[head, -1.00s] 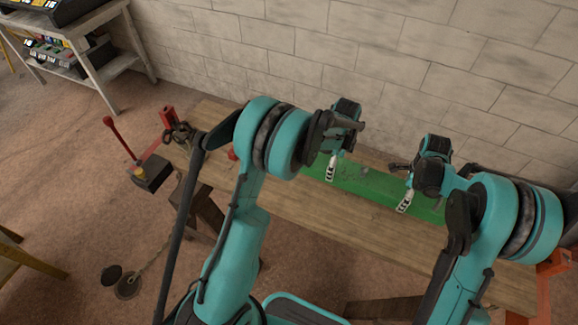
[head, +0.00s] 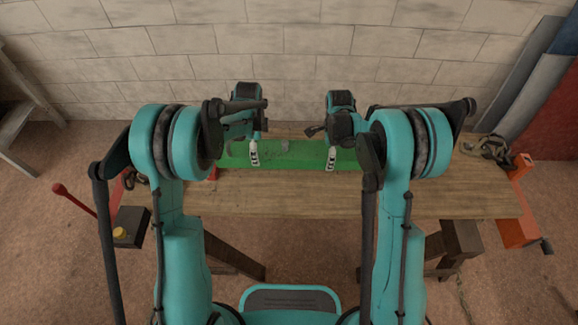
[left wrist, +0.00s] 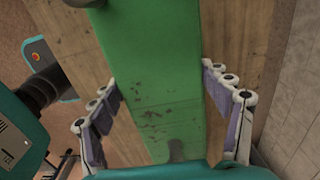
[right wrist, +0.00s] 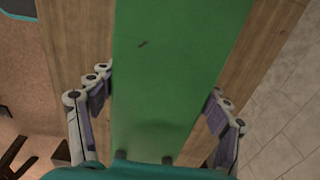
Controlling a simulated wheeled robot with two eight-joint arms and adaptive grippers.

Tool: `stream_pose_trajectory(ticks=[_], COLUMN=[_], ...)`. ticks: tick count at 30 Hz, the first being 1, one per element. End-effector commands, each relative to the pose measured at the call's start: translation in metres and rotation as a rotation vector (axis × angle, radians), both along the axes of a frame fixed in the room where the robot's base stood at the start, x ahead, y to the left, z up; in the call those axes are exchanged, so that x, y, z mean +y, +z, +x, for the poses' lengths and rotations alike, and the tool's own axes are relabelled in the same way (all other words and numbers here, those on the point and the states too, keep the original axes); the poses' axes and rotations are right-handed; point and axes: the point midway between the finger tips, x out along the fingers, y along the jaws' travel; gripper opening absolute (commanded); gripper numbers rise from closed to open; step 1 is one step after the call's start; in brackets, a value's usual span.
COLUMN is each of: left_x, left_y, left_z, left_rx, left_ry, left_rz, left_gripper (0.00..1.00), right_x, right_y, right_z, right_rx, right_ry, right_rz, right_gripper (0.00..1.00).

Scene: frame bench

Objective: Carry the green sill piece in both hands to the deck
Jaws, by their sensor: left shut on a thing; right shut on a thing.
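The green sill piece (head: 297,154) is a long flat bar with dark specks. It runs left to right over the back part of the wooden deck (head: 290,203). My left gripper (head: 254,152) is shut on it left of its middle, and my right gripper (head: 331,158) is shut on it further right. In the left wrist view, the fingers (left wrist: 160,76) lie along both long edges of the piece. In the right wrist view, the fingers (right wrist: 161,82) do the same. My right arm hides the right end. I cannot tell whether the piece touches the wood.
A red lever (head: 74,199) with a dark box and yellow button stands at the deck's left end. An orange clamp (head: 517,230) and chain (head: 490,150) are at the right end. A block wall (head: 290,60) stands close behind. Grey and red panels lean at right.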

Motion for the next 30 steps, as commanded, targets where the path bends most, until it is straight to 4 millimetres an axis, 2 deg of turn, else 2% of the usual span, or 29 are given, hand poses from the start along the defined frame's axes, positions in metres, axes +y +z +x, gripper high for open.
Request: stream_pose_trajectory(ticks=[14, 30], left_x=[0.001, 0.001], left_y=[-0.007, -0.037], left_z=[0.000, 0.000], left_rx=[0.000, 0.000], left_ry=[0.000, 0.000], left_rz=[0.001, 0.001], left_gripper=[0.17, 0.17], right_x=[0.000, 0.000], right_y=[-0.007, -0.037], right_z=[0.000, 0.000], right_rx=[0.000, 0.000], right_ry=[0.000, 0.000], right_rz=[0.000, 0.000], right_gripper=[0.17, 0.17])
